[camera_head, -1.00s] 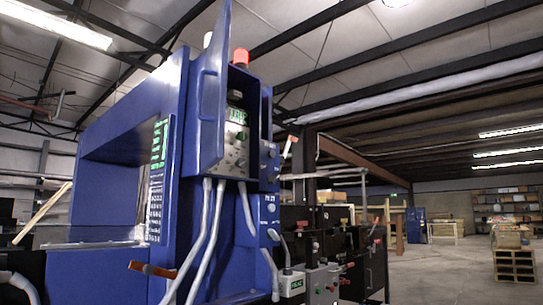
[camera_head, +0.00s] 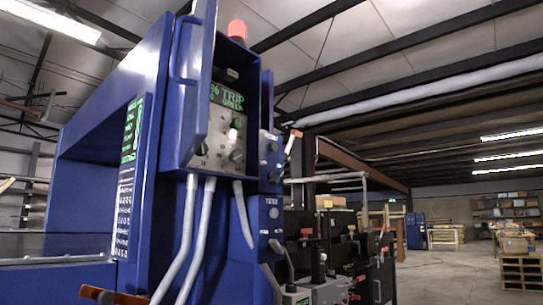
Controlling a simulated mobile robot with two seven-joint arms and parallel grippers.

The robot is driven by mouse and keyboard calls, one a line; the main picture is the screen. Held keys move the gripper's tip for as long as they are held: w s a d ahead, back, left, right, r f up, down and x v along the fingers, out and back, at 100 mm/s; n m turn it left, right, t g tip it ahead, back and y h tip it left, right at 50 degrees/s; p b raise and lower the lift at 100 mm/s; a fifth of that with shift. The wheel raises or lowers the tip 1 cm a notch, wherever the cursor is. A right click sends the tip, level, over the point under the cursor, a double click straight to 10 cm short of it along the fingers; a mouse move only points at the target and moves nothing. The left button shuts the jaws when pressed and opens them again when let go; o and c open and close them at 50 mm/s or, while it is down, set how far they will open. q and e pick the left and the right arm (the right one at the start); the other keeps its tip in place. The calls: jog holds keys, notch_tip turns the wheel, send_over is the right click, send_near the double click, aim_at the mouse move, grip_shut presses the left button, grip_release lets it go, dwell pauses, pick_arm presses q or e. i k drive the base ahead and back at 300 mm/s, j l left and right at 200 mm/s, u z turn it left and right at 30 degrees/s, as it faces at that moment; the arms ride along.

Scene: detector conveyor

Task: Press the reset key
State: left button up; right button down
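A blue detector frame (camera_head: 80,190) with a large opening stands at the left, bearing a control box with its blue door (camera_head: 199,85) swung open. Inside the box is a grey panel (camera_head: 219,147) with a green-lettered screen (camera_head: 227,96) reading "TRIP", a green button (camera_head: 236,122) and dark knobs (camera_head: 236,156). I cannot tell which control is the reset key; the narrow side panel (camera_head: 269,165) also carries small knobs and labels. A red lamp (camera_head: 236,29) tops the box. Neither gripper is in view.
Grey conduits (camera_head: 201,240) hang below the box. An orange-handled part (camera_head: 112,295) shows at the bottom left. Dark equipment with levers (camera_head: 340,250) stands right of the detector. The floor (camera_head: 440,275) farther right is open, with wooden pallets (camera_head: 520,270) beyond.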

aim_at(273, 147)
jog(key=i, duration=1)
